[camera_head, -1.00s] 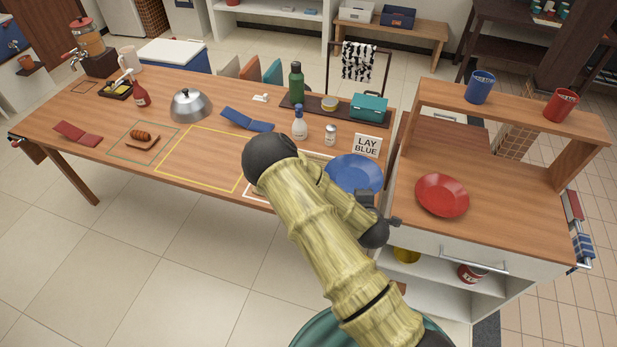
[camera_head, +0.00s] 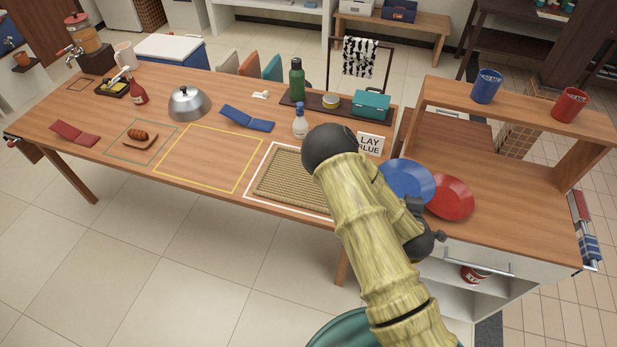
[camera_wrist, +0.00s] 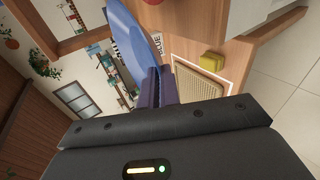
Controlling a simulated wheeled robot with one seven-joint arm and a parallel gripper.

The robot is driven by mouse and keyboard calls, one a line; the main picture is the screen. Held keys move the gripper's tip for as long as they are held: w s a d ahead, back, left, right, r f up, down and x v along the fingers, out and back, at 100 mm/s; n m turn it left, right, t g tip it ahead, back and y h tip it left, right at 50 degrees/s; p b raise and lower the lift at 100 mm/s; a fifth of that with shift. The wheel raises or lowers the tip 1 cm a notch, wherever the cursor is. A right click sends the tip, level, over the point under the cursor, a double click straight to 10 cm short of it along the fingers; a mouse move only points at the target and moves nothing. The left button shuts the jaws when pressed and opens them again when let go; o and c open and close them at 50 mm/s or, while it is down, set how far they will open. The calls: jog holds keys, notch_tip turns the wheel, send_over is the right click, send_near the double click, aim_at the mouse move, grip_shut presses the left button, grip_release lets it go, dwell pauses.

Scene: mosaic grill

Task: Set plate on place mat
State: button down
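The blue plate (camera_head: 400,179) is held at its rim by my gripper, above the right counter, and hides part of the red plate (camera_head: 455,199). In the wrist view the blue plate (camera_wrist: 133,38) stands edge-on between the dark fingers of my gripper (camera_wrist: 157,85), which are shut on it. The tan woven place mat (camera_head: 285,175) lies bare on the long table inside a white outline; my arm covers its right end in the head view. The mat also shows in the wrist view (camera_wrist: 198,84), to the right of the fingers.
A "LAY BLUE" sign (camera_head: 370,144), a white spray bottle (camera_head: 300,122) and a teal box (camera_head: 371,104) stand behind the mat. A yellow outline (camera_head: 208,160) frames bare table to its left. A shelf with blue (camera_head: 486,87) and red (camera_head: 570,104) mugs rises over the counter.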

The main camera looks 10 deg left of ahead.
jog(key=s+a+f+m+h+b, duration=0.1)
jog(key=s+a+f+b, duration=0.2)
jog(key=a+f+b, duration=0.45)
jog(key=s+a+f+m+h+b, duration=0.1)
jog(key=s+a+f+b, duration=0.25)
jog(key=a+f, duration=0.65)
jog(key=s+a+r+m+h+b, duration=0.1)
jog(key=s+a+r+b, duration=0.1)
jog(key=s+a+b, duration=0.2)
jog(key=s+a+r+m+g+h+b, duration=0.1)
jog(key=s+a+r+m+h+b, duration=0.1)
jog(key=a+b, duration=0.8)
jog(key=s+a+r, duration=0.1)
jog(key=s+a, duration=0.1)
jog(key=a, duration=0.2)
jog(key=shift+s+a+b, duration=0.2)
jog(key=shift+b, duration=0.1)
